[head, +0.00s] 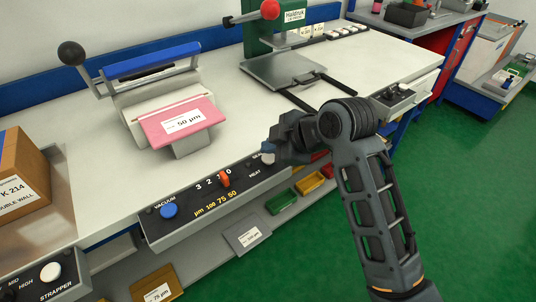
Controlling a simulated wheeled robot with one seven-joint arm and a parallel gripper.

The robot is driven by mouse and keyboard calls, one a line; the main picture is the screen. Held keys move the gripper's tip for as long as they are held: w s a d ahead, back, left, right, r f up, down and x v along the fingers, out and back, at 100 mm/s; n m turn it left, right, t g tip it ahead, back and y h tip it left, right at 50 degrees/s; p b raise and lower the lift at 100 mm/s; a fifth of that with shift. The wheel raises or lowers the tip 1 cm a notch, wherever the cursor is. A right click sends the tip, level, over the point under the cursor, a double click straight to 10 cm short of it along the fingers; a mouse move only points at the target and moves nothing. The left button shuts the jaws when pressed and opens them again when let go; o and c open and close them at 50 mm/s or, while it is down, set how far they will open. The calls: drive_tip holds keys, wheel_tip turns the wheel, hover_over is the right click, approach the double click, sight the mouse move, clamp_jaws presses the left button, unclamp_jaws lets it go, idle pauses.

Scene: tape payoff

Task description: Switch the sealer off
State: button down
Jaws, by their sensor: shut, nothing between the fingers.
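The sealer (160,100) stands on the white bench, with a blue top bar, a lever with a black ball, and a pink pouch (180,121) labelled 50 µm across its front. Its grey control panel (205,222) runs along the bench's front edge. On it are a blue knob (169,211) by VACUUM, an orange selector (224,179) by a number scale, and a pale knob (268,150) by HEAT. My gripper (277,147) is shut and empty, its tips close to the pale knob; I cannot tell whether they touch. My gripper partly hides the panel's right end.
A green press (270,40) with a red knob stands at the back. A cardboard box (20,175) and a strapper panel (45,275) are at left. Small coloured bins (309,182) sit below the bench edge. Green floor lies open at right.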

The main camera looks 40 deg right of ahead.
sight(271, 159)
drive_tip(key=shift+f, duration=0.15)
drive_tip(key=shift+f, duration=0.3)
idle(0.3)
drive_tip(key=shift+f, duration=0.3)
idle(0.4)
drive_tip(key=shift+r, duration=0.1)
drive_tip(key=shift+r+p, duration=0.55)
drive_tip(key=shift+r, duration=0.1)
wheel_tip(271, 159, up, 6)
drive_tip(key=p, duration=0.5)
drive_tip(key=shift+p, duration=0.4)
drive_tip(key=shift+f, duration=0.1)
